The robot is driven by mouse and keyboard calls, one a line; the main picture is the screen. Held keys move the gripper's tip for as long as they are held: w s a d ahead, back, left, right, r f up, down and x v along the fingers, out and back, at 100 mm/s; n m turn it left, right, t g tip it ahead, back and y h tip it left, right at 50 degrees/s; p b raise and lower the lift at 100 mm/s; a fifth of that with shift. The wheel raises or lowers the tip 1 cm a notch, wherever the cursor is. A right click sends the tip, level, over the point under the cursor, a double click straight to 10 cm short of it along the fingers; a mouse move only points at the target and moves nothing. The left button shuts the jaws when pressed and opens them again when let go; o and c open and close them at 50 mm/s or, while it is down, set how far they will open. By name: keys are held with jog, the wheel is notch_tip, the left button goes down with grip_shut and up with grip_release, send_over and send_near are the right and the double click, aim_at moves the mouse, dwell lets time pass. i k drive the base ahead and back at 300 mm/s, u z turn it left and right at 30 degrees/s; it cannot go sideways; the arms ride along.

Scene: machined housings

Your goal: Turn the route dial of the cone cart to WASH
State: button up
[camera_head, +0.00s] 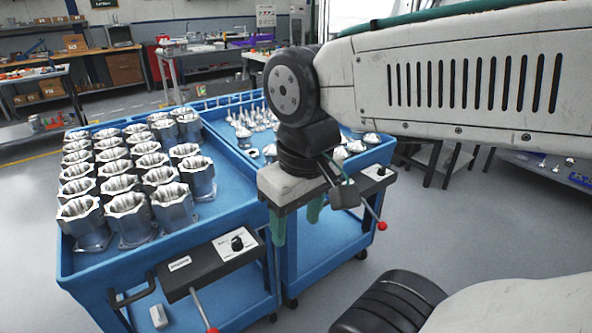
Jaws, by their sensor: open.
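Two blue carts stand side by side. The right cart (352,222) carries small pointed metal parts (255,112) and rounded ones, and looks like the cone cart. Its front panel holds a black route dial (381,171) on a light plate. The lettering and the dial's setting are too small to read. My gripper (297,220) points down with its green fingers apart and empty, in front of the right cart and to the left of its dial in the picture. The gripper and wrist hide part of this cart's front and panel.
The left cart (65,258) carries several machined housings (85,222) and has its own dial (237,243). Red-knobbed levers (381,226) stick out from both cart fronts. Workbenches (40,96) stand behind. Grey floor (440,225) is clear at the right.

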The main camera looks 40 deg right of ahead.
aim_at(381, 171)
jog(key=z, duration=2)
jog(key=i, duration=1.15)
jog(key=u, duration=0.1)
